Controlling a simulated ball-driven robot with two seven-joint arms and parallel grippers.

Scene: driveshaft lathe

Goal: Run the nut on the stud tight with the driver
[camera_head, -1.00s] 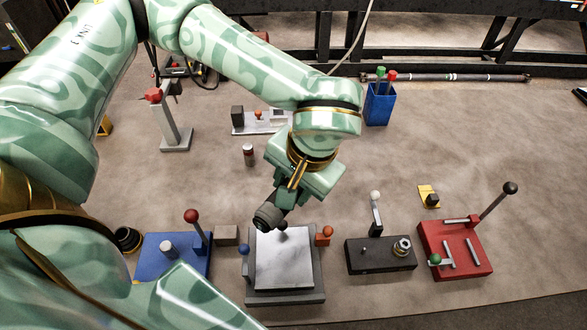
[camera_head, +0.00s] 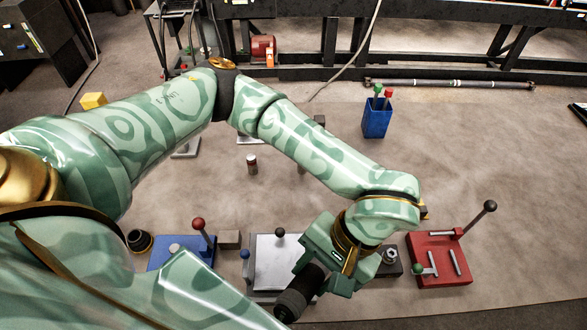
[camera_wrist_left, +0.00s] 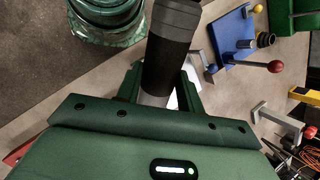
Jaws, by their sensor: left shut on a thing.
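My left gripper (camera_head: 318,266) is shut on the driver (camera_head: 297,295), a dark cylinder that tilts down to the left. In the left wrist view the driver (camera_wrist_left: 172,45) sits between the two fingers, with a pale section near the palm. The dark block (camera_head: 396,268) is just right of the gripper. A light metal ring-shaped part, which looks like the nut (camera_head: 390,257), shows on it. The gripper and wrist cover the rest of the block, and I cannot make out the stud. The driver is apart from the nut. My right gripper is not in view.
A grey plate fixture (camera_head: 274,258) lies under and left of the driver. A blue fixture (camera_head: 172,258) with a red-knobbed lever is farther left, and a red fixture (camera_head: 440,262) with a tall lever is at right. A blue bin (camera_head: 377,122) stands behind.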

